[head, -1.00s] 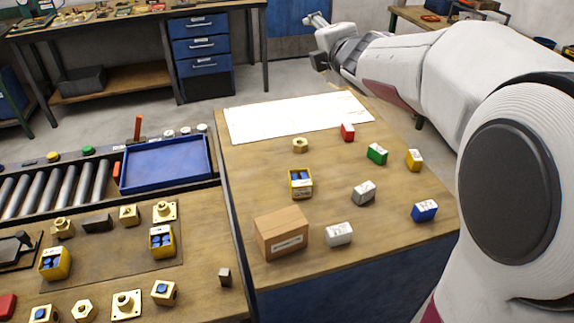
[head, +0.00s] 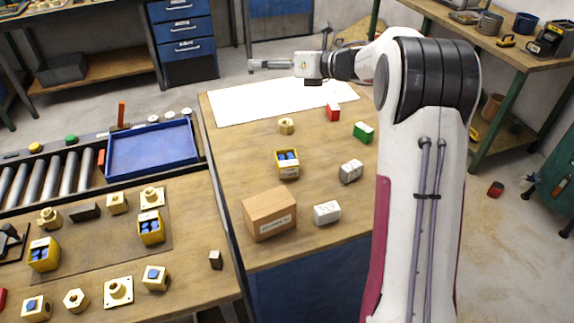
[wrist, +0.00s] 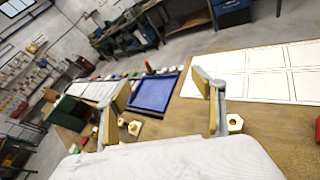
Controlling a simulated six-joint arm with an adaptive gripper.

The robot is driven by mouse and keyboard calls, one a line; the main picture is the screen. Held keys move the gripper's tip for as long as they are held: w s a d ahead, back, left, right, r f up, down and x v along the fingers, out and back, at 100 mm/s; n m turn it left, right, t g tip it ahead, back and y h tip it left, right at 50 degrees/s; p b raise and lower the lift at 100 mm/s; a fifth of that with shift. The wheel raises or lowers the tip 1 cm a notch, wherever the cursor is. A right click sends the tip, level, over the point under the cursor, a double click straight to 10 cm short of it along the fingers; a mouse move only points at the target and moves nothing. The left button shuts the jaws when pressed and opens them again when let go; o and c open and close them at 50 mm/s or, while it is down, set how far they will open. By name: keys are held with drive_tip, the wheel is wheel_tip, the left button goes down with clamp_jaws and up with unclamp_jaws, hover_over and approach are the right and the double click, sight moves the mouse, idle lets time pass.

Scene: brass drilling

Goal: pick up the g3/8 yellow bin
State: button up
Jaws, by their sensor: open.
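Three yellow bins with blue contents show in the head view: one (head: 287,170) on the right table, and two (head: 43,256) (head: 151,229) on the left bench. Their labels are too small to read, so I cannot tell which is g3/8. My gripper (head: 252,65) is open and empty, above the far end of the right table and pointing left, apart from all bins. In the wrist view its two fingers (wrist: 162,84) stand wide apart with nothing between them. No yellow bin is clear in the wrist view.
A cardboard box (head: 268,214), white boxes (head: 327,212) (head: 351,172), a green box (head: 363,132), a red box (head: 333,112) and a brass nut (head: 286,126) stand on the right table. A blue tray (head: 152,148) lies by the rollers. The white sheet (head: 230,106) is bare.

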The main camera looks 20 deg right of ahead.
drive_tip(key=s+f+n+g+y, duration=0.4)
drive_tip(key=f+n, duration=0.3)
drive_tip(key=f, duration=0.4)
drive_tip(key=n+g, duration=0.6)
approach(272, 173)
drive_tip(key=shift+a+r+y, duration=0.4)
drive_tip(key=shift+a+r, duration=0.4)
drive_tip(key=shift+a, duration=0.2)
drive_tip(key=shift+d+f, duration=0.15)
drive_tip(key=shift+f, duration=0.1)
drive_tip(key=shift+x, duration=1.3)
drive_tip(key=shift+r+x, duration=0.2)
drive_tip(key=shift+x, duration=2.4)
drive_tip(key=shift+w, duration=0.1)
drive_tip(key=shift+c, duration=0.4)
drive_tip(key=c, duration=1.2)
